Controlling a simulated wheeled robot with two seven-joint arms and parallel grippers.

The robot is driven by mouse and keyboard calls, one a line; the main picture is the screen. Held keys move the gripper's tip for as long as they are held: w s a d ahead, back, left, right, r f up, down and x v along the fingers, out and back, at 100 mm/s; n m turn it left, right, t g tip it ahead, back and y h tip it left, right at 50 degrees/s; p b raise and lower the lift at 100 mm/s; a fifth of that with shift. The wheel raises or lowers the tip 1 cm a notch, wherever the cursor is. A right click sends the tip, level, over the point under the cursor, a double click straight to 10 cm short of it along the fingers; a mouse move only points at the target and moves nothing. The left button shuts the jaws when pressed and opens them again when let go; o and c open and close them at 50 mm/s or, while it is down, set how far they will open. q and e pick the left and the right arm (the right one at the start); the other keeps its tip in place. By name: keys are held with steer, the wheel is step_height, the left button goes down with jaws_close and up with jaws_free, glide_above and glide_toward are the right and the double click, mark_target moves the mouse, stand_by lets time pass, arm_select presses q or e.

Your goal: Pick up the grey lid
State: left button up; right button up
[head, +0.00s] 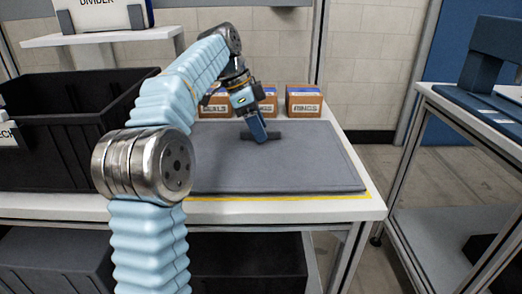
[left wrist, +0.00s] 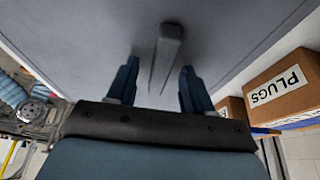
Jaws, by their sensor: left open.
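The grey lid (head: 290,165) looks like a wide flat grey slab lying on the white table. It also fills the upper part of the left wrist view (left wrist: 80,35). A short darker grey bar handle (head: 274,136) stands on it, towards its far side. My left gripper (head: 262,138) is over the handle, pointing down. In the left wrist view the two blue fingers of my left gripper (left wrist: 158,68) are apart, with the handle (left wrist: 168,45) lined up in the gap between them. I cannot tell whether either finger touches it. My right gripper is not in view.
Small labelled cardboard boxes (head: 304,101) stand along the back of the table; one box (left wrist: 280,85) reads PLUGS. A black crate (head: 50,165) is at the left. Yellow tape (head: 300,197) runs along the front. Another table (head: 470,115) with a blue fixture stands right, across a gap.

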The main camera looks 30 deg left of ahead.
arm_select(q)
steer(key=shift+f, duration=0.1)
jaws_close()
stand_by(0.4)
